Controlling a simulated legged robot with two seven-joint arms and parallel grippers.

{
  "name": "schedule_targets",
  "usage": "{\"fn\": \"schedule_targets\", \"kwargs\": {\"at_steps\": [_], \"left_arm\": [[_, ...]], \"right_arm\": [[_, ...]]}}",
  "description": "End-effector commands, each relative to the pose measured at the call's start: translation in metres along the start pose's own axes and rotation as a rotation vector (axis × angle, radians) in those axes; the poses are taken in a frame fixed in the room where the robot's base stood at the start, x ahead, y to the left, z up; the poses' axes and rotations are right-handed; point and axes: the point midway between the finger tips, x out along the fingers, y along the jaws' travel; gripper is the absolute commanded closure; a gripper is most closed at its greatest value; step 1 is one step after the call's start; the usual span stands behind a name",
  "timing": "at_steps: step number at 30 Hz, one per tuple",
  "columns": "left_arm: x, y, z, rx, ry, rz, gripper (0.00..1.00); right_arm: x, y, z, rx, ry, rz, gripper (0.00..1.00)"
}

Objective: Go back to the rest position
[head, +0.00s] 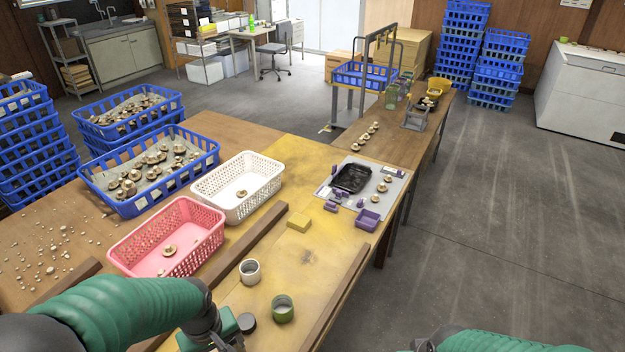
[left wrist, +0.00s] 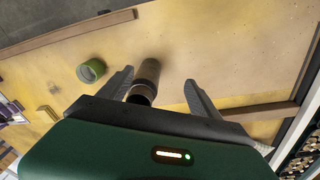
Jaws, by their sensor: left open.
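My left gripper (left wrist: 158,92) is open over the near part of the worktable. In the head view only part of it (head: 232,338) shows at the bottom edge. In the left wrist view a dark cylinder (left wrist: 148,76) appears between its fingers, and the jaws are not closed on it.
A white cup (head: 250,271) and green cup (head: 283,307) stand close to the left gripper. A pink basket (head: 190,208), a white basket (head: 262,162) and a blue crate (head: 205,140) with mushrooms stand behind. Wooden strips (head: 345,290) border the yellow surface. A black tray (head: 352,178) lies farther right.

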Motion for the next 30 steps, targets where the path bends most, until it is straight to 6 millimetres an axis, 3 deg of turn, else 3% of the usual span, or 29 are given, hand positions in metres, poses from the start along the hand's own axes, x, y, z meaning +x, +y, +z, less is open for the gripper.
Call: {"fn": "schedule_targets", "kwargs": {"at_steps": [1, 6, 12, 30], "left_arm": [[0.012, -0.004, 0.007, 0.066, 0.015, 0.010, 0.27], [0.029, -0.018, 0.030, 0.352, 0.082, 0.038, 0.27], [0.041, -0.029, 0.047, 0.596, 0.140, 0.045, 0.27], [0.038, -0.029, 0.047, 0.610, 0.142, 0.044, 0.27]], "right_arm": [[0.015, 0.000, 0.004, 0.000, 0.000, 0.000, 0.15], [0.042, 0.000, 0.010, 0.000, 0.000, 0.000, 0.15], [0.058, 0.000, 0.014, 0.000, 0.000, 0.000, 0.15], [0.055, 0.000, 0.013, 0.000, 0.000, 0.000, 0.15]]}}
